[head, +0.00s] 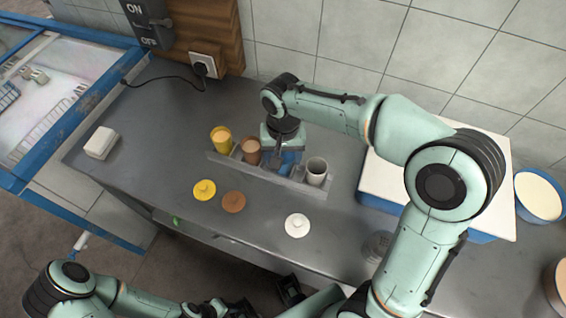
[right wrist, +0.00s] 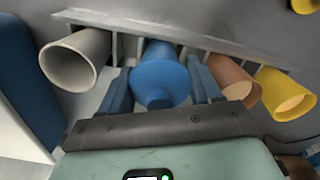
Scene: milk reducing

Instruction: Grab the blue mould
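The blue mould (right wrist: 160,75) sits in the grey rack (right wrist: 215,42) between the grey mould and the brown mould. In the head view the blue mould (head: 291,157) is partly hidden by my right gripper (head: 279,152), which is over the rack. In the right wrist view my right gripper (right wrist: 160,90) has one finger on each side of the blue mould. The fingers look open around it, with narrow gaps; firm contact is not visible. My left arm is low at the bottom of the head view, and its gripper's opening is unclear.
Yellow (head: 221,139), brown (head: 251,151) and grey (head: 316,171) moulds stand close by in the rack. Yellow (head: 204,190), brown (head: 233,202) and white (head: 297,225) lids lie in front. A white-topped box (head: 480,190) stands right. The counter's left part is mostly clear.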

